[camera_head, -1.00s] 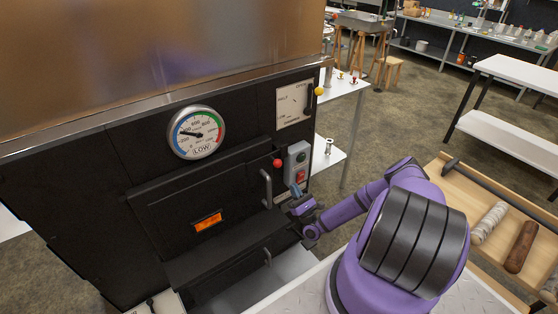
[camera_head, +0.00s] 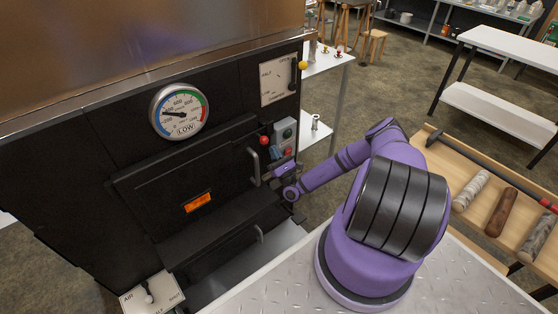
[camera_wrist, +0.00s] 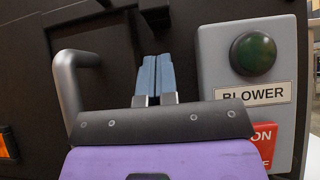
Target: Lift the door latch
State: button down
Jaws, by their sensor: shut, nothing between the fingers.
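The firebox door (camera_head: 190,180) is black with an orange window (camera_head: 198,202) and looks shut. A grey bar handle (camera_head: 253,167) stands at its right edge, also at left in the wrist view (camera_wrist: 68,95). A red ball knob (camera_head: 264,141), apparently the latch's, sits just above the handle. My gripper (camera_head: 268,175) is below the knob and just right of the handle. In the wrist view its two blue fingers (camera_wrist: 157,62) are together and empty, between the handle and the blower box. A black part (camera_wrist: 155,10), perhaps the latch, shows above the fingertips; contact cannot be told.
The grey blower box (camera_head: 284,135), with green lamp (camera_wrist: 254,54) and red switch (camera_wrist: 265,140), is close on the gripper's right. A dial gauge (camera_head: 179,112) and damper plate (camera_head: 278,80) are higher. An air control plate (camera_head: 152,295) is lower left.

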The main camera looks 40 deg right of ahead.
notch_tip(320, 180, up, 6)
jog(key=w, duration=0.2)
jog(key=shift+r+n, duration=0.2)
jog(key=shift+n, duration=0.1)
jog(key=shift+w+d+r+n+g+y, duration=0.15)
jog(key=shift+r+n+y, duration=0.3)
jog(key=shift+n+y, duration=0.45)
jog(key=shift+s+r+n+g+y, duration=0.1)
jog(key=shift+r+n+g+y, duration=0.1)
jog(key=shift+r+n+y, duration=0.5)
jog(key=shift+w+d+r+n+g+y, duration=0.15)
jog(key=shift+r+n+y, duration=0.1)
jog(key=shift+n+y, duration=0.75)
notch_tip(320, 180, up, 10)
jog(key=r+n+g+y, duration=0.1)
jog(key=n+g+y, duration=0.8)
jog(key=n, duration=0.6)
send_over(269, 126)
jog(key=s+a, duration=0.1)
jog(key=a, duration=0.3)
jog(key=shift+s+d+f, duration=0.1)
jog(key=shift+s+f, duration=0.1)
jog(key=shift+f, duration=0.05)
